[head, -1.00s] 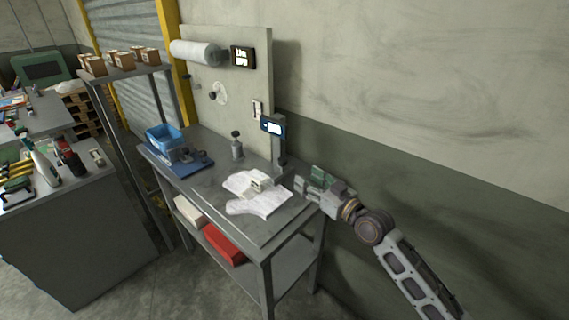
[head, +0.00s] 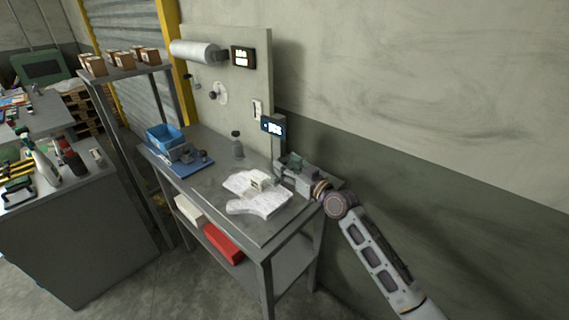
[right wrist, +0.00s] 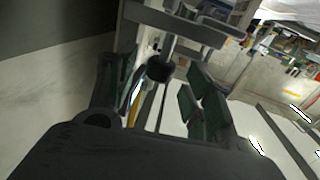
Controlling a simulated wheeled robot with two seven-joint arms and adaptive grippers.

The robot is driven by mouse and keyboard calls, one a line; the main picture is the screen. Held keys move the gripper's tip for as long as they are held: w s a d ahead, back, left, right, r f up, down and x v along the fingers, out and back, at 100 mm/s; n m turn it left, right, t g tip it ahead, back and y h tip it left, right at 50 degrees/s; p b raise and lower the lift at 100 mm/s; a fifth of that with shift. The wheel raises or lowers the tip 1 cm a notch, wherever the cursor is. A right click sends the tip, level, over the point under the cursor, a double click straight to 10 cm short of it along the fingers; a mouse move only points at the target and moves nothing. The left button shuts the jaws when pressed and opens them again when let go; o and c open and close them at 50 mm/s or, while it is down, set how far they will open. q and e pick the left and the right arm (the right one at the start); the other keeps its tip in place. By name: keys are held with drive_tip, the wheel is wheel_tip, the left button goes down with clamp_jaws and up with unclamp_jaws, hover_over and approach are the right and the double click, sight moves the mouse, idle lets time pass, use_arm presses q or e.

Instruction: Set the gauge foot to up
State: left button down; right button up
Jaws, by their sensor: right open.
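The gauge stands at the back right of the grey bench, as an upright post with a blue-lit display (head: 272,126) on it. My right gripper (head: 283,167) is at the lower part of this post, partly covering it, so the foot cannot be made out in the head view. In the right wrist view the open green-padded fingers (right wrist: 162,82) are spread, with a dark round piece (right wrist: 160,70) on a thin rod showing between them. I cannot tell whether the fingers touch it. My left gripper is not in view.
A white glove-like sheet (head: 260,202) with a small pale block lies on the bench (head: 205,187) just left of my right gripper. A plain wall rises close behind.

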drive_tip(key=shift+x, duration=1)
